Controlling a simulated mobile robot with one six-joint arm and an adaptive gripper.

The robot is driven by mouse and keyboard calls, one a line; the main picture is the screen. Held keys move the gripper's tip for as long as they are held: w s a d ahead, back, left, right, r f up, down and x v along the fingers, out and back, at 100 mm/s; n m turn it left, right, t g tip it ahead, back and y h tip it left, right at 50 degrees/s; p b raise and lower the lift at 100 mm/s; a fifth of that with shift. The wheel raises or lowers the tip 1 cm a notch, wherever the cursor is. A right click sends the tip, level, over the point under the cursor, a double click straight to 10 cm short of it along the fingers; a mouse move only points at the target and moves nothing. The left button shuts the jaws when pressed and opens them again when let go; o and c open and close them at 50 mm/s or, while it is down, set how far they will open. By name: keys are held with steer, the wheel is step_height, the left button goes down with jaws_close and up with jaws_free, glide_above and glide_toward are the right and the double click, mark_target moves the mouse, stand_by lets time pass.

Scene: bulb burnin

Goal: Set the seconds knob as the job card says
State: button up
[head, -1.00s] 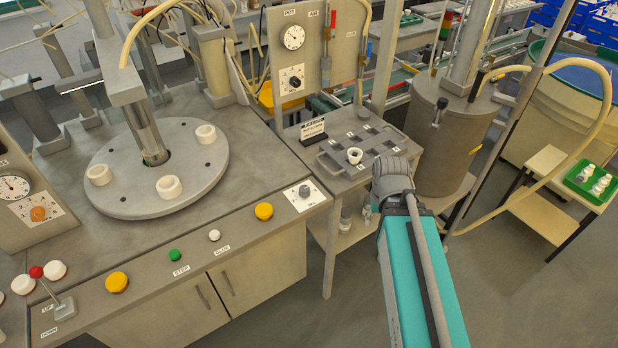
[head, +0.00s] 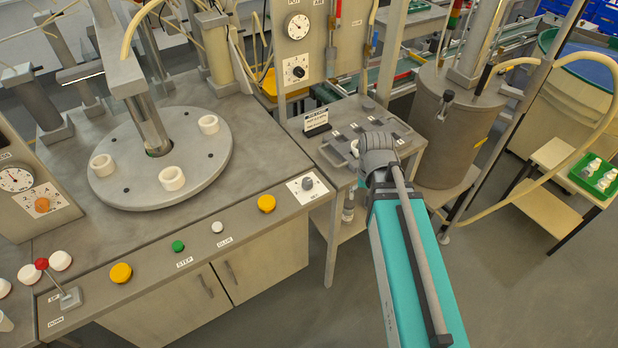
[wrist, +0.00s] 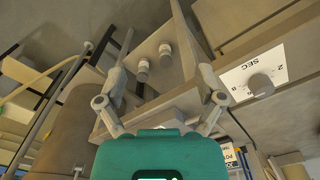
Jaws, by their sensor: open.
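The seconds knob (wrist: 261,84) is a grey round knob on a white plate marked SEC, at the right of the wrist view. It appears to be the grey knob (head: 307,183) at the bench's front right corner in the head view. Its exact setting is too small to read. The job card (head: 316,120) stands at the back left of the small side table; its text is not legible. My gripper (wrist: 155,40) is open and empty, apart from the knob, which lies right of its fingers in the wrist view.
A turntable (head: 125,190) with white cups fills the bench. A yellow button (head: 266,203) sits just left of the knob plate. The side table (head: 345,180) lies under my wrist. A post (head: 390,70) and a grey tank (head: 455,135) stand behind and right. Floor is clear in front.

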steer(key=w+a+r+m+p, duration=0.2)
steer(key=w+a+r+p, duration=0.2)
steer(key=w+a, duration=0.25)
step_height(320, 180, up, 4)
steer(key=m+p, duration=0.2)
steer(key=p, duration=0.1)
glide_above(307, 180)
steer(key=shift+s+f, duration=0.15)
steer(key=shift+f, duration=0.15)
step_height(307, 180, down, 14)
steer(key=b, duration=1.4)
steer(key=shift+r, duration=0.25)
steer(key=c, duration=1.1)
steer(key=shift+c, duration=0.2)
